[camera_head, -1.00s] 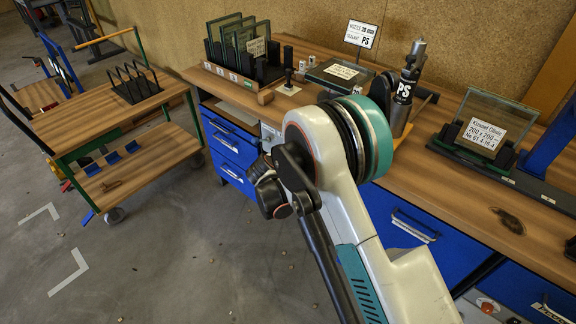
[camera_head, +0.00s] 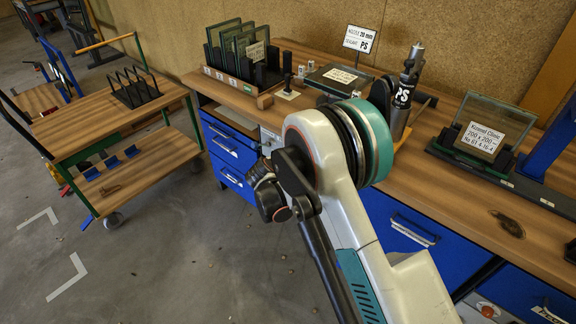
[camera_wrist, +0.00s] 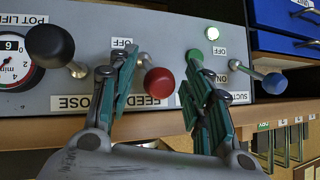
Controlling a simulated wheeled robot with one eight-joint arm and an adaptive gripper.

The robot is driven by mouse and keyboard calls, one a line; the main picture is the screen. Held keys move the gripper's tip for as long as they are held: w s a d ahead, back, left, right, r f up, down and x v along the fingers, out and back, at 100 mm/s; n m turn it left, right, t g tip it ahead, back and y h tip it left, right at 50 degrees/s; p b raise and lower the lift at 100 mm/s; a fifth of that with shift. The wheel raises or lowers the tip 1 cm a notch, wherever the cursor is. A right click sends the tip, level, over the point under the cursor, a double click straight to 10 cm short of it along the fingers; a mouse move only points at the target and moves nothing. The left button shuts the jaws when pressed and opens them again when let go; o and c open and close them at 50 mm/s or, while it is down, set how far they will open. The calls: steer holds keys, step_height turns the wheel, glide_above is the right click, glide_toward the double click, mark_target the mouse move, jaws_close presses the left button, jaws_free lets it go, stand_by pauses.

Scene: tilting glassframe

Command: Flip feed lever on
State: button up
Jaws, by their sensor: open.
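In the wrist view, a lever with a red ball knob (camera_wrist: 159,82) stands out from a grey control panel (camera_wrist: 190,22). A partly covered label reading FEED (camera_wrist: 140,101) is just below the knob, and an OFF label (camera_wrist: 122,43) is above and left of it. My gripper (camera_wrist: 160,72) is open, with one finger on each side of the red knob and gaps showing between. The fingers hide parts of the panel and labels. I cannot tell how deep the knob sits between them. In the head view, my arm hides the panel's lever area and my gripper.
A black-knobbed lever (camera_wrist: 54,46) is close left of my fingers, beside a gauge (camera_wrist: 14,66). A blue-knobbed lever (camera_wrist: 274,83) is to the right, near an ON label (camera_wrist: 220,78). A wooden bench edge (camera_wrist: 60,130) runs below the panel.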

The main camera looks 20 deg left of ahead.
steer(key=shift+s, duration=0.1)
steer(key=v, duration=1.1)
steer(key=shift+s+r, duration=0.25)
steer(key=shift+r, duration=0.05)
steer(key=shift+r, duration=0.1)
